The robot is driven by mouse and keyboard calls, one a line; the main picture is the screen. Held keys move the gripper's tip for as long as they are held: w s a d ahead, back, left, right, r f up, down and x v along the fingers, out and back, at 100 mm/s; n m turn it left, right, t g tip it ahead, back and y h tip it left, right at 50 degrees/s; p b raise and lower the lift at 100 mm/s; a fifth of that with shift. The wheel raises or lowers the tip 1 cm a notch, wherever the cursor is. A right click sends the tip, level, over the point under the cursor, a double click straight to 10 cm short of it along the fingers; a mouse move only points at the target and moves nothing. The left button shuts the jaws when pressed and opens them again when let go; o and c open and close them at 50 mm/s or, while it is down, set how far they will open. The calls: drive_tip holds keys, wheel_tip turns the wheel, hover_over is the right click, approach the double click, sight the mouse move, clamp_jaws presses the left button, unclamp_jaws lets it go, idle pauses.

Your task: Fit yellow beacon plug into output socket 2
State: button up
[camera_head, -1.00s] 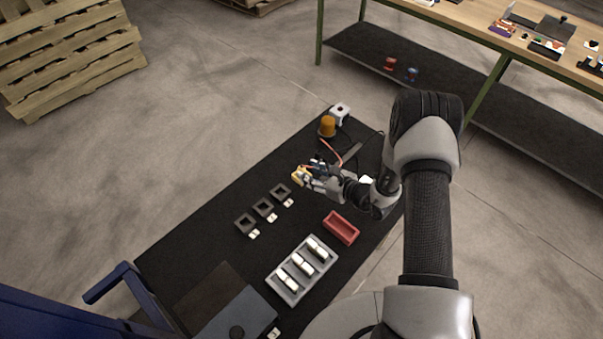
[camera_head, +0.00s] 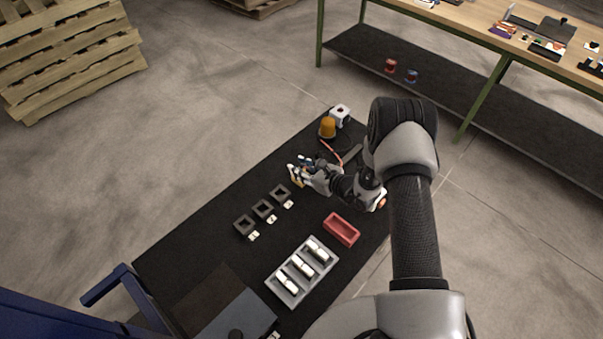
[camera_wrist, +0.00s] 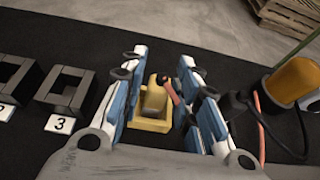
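The yellow beacon plug (camera_wrist: 153,104) lies between the two blue-padded fingers of my gripper (camera_wrist: 165,85) in the wrist view. A dark gap shows between the plug and the right finger, so the gripper looks open around it. In the head view my gripper (camera_head: 294,174) is low over the black surface, with a little of the plug (camera_head: 297,182) showing at its tips. Output socket 2 (camera_head: 263,208) is the middle of three dark square frames. In the wrist view, socket 3 (camera_wrist: 65,88) is nearest and socket 2 (camera_wrist: 14,75) is cut by the left edge.
A red tray (camera_head: 341,229) and a grey tray (camera_head: 277,284) with white pieces lie in front.

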clamp_jaws()
drive_tip(key=shift+r, duration=0.1)
